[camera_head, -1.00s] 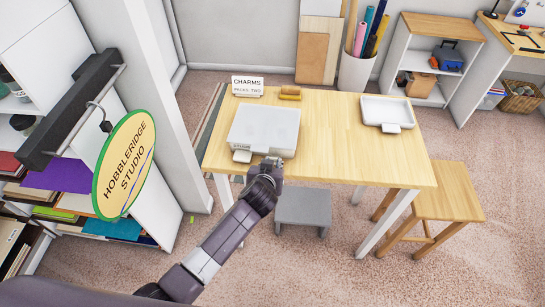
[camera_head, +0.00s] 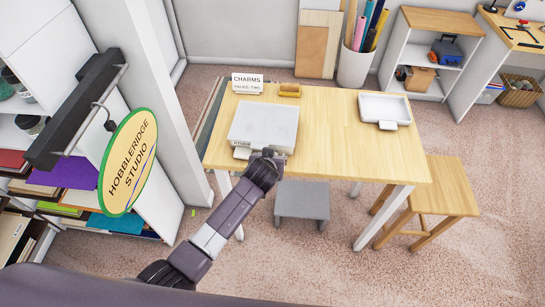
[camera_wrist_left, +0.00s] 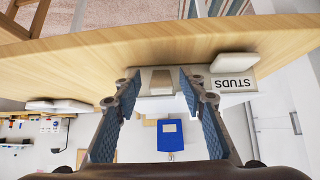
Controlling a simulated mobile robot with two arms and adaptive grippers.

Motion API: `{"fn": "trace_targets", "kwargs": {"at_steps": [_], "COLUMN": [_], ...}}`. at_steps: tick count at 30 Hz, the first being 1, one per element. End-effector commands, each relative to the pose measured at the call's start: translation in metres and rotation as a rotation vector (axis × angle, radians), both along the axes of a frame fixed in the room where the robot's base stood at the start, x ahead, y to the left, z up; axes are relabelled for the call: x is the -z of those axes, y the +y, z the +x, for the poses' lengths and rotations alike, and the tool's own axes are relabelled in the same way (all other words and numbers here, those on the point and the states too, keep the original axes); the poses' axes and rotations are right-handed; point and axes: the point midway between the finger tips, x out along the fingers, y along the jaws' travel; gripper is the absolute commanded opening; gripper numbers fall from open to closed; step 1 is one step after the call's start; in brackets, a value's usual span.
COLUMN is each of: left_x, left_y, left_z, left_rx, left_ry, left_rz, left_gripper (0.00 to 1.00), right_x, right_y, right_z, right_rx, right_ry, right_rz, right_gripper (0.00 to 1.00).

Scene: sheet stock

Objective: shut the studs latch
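A shallow pale grey box (camera_head: 263,124) lies flat on the wooden table. Its STUDS card (camera_wrist_left: 235,84) stands by its front left corner and reads upside down in the left wrist view. My left gripper (camera_head: 268,154) is at the middle of the box's front edge. In the wrist view its two blue-padded fingers (camera_wrist_left: 160,100) are spread apart. A small tan and grey piece (camera_wrist_left: 160,82), apparently the latch, shows in the gap between them, with no finger visibly pressing it. The latch is hidden by the gripper in the head view. My right gripper is out of view.
A white tray (camera_head: 385,107) stands on the table's right side. A CHARMS sign (camera_head: 247,83) and a small yellow-brown block (camera_head: 289,91) stand behind the box. A grey step stool (camera_head: 302,200) is below the front edge; a wooden stool (camera_head: 440,187) stands right.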

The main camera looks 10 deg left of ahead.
Motion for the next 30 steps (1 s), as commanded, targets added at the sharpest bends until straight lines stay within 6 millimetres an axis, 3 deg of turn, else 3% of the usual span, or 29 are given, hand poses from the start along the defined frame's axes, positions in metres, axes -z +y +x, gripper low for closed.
{"fn": "trace_targets", "kwargs": {"at_steps": [8, 30], "left_x": [-0.005, -0.078], "left_y": [0.000, 0.004], "left_z": [-0.005, -0.082], "left_rx": [0.000, 0.001], "left_ry": [-0.001, 0.000], "left_rz": [0.000, 0.001], "left_gripper": [0.38, 0.38], "right_x": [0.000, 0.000], "right_y": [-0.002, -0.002], "right_z": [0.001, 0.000], "right_rx": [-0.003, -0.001], "right_ry": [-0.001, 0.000], "right_rz": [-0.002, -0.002], "right_gripper": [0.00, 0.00]}}
